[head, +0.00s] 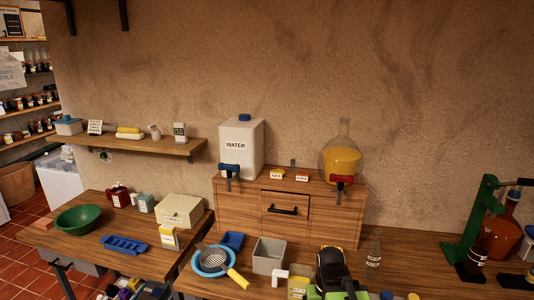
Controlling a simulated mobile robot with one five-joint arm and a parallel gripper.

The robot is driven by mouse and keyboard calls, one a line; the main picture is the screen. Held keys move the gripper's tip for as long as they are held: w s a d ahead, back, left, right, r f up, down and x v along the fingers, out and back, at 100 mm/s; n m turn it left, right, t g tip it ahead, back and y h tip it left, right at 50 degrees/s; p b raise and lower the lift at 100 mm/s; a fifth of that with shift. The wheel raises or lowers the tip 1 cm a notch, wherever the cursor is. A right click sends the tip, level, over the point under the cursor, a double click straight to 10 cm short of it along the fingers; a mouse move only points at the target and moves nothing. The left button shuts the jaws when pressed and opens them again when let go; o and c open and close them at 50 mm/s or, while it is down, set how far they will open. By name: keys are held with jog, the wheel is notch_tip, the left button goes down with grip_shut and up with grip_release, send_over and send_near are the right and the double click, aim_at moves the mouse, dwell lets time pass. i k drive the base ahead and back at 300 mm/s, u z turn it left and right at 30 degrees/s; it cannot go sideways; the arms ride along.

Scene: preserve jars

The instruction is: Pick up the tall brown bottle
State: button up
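A dark brown bottle (479,247) with a pale label stands upright at the right of the bench, at the green lever stand. A rounder amber-brown vessel (505,237) with a narrow neck stands just behind it to the right. I cannot tell for sure which one is the tall brown bottle. My gripper (333,268) seems to be the black and green part at the bottom centre, well left of both bottles. Its fingertips cannot be made out, and nothing is clearly held.
A green lever stand (483,215) rises beside the dark bottle. A clear bottle (374,250) stands between my gripper and it. A drawer cabinet (340,210) backs the bench. Bench right of the clear bottle looks mostly free.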

aim_at(476, 258)
jog(key=u, duration=0.55)
jog(key=k, duration=0.25)
jog(key=u, duration=3)
jog(key=k, duration=0.9)
jog(key=u, duration=0.25)
